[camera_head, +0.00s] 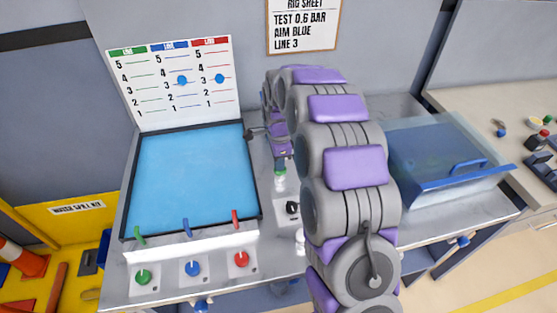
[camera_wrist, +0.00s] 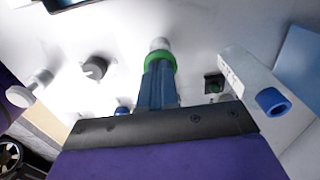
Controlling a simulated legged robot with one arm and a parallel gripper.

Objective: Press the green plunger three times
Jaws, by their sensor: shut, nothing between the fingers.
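In the wrist view my gripper (camera_wrist: 160,45) has dark blue fingers held together.
A blue basin (camera_head: 128,212) lies behind the plungers, with small green, blue and red levers at its front edge. A chart (camera_head: 170,85) with blue markers stands behind it. A black knob (camera_head: 292,207) and a translucent blue box (camera_head: 450,175) lie to the right.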

